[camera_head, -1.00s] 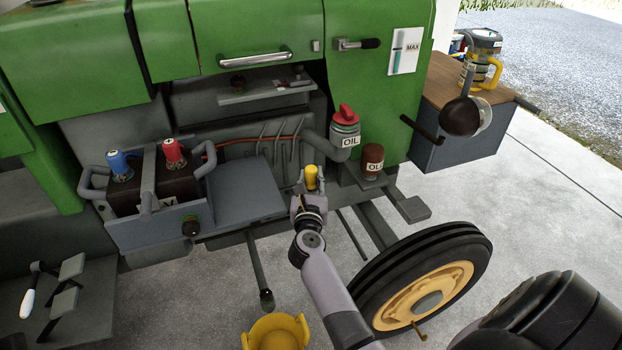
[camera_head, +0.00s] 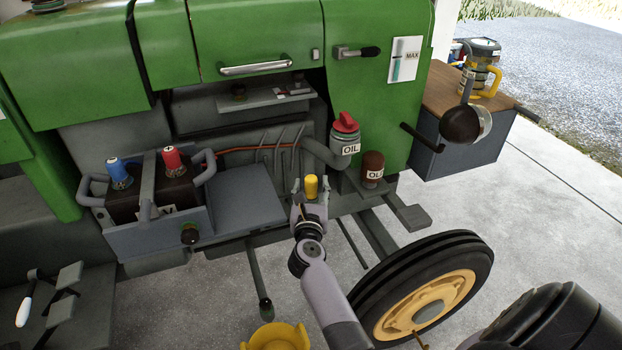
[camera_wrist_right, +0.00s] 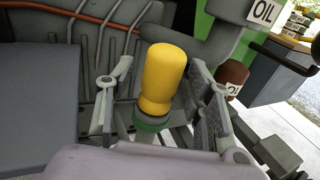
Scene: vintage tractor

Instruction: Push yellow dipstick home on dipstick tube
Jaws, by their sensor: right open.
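The yellow dipstick (camera_head: 311,185) stands upright beside the engine, left of the red-capped OIL filler. In the right wrist view the yellow dipstick handle (camera_wrist_right: 162,78) stands above a green collar (camera_wrist_right: 151,124), which looks like the top of the dipstick tube. I cannot tell whether handle and collar touch fully. My right gripper (camera_head: 310,195) is open, with one finger on each side of the handle. In the right wrist view the right gripper's fingers (camera_wrist_right: 157,95) stand apart, with a gap visible on the left. The tube below is mostly hidden by the gripper. My left gripper is not in view.
The OIL filler (camera_head: 345,135) and a brown OLD container (camera_head: 373,163) stand close on the right. A battery tray (camera_head: 160,235) and grey panel (camera_head: 240,200) lie left. A front wheel (camera_head: 425,300) is below right. A yellow bucket (camera_head: 275,338) sits on the floor.

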